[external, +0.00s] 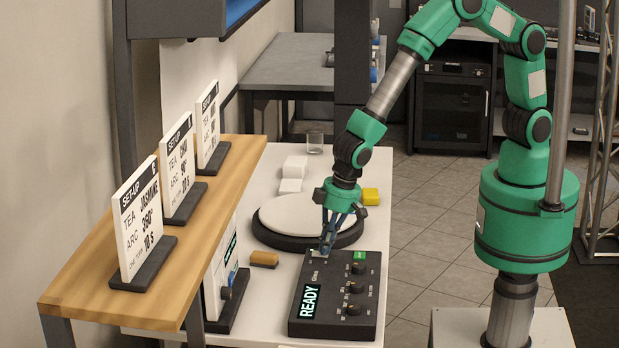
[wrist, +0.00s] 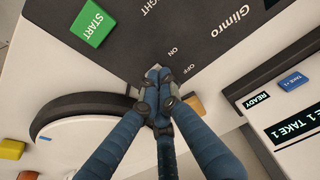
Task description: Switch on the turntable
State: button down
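The turntable (external: 303,215), a white disc on a black round base, stands behind the dark control box (external: 337,278). The turntable's edge also shows in the wrist view (wrist: 88,104), left of my fingers. The box (wrist: 215,45) carries a green START button (wrist: 91,23), ON and OFF labels, and a display (external: 310,301) reading READY. My gripper (external: 328,243) points down at the box's far left corner. In the wrist view its fingertips (wrist: 160,80) are together beside the OFF label. The fingers mostly hide the switch there; I cannot tell whether they touch it.
Several set-up signs (external: 140,222) stand on a wooden shelf (external: 85,272) at left. A brown block (external: 264,259) and a small upright panel (external: 220,285) are left of the box.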

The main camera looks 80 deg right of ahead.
dwell(0.3)
jog(key=shift+w, duration=0.15)
jog(key=shift+w+r+p, duration=0.2)
jog(key=shift+w+p, duration=0.1)
jog(key=shift+w, duration=0.3)
jog(key=shift+r, duration=0.4)
jog(key=s+p+v, duration=0.2)
jog(key=p+v, duration=0.1)
jog(key=v, duration=1)
jog(key=shift+f, duration=0.3)
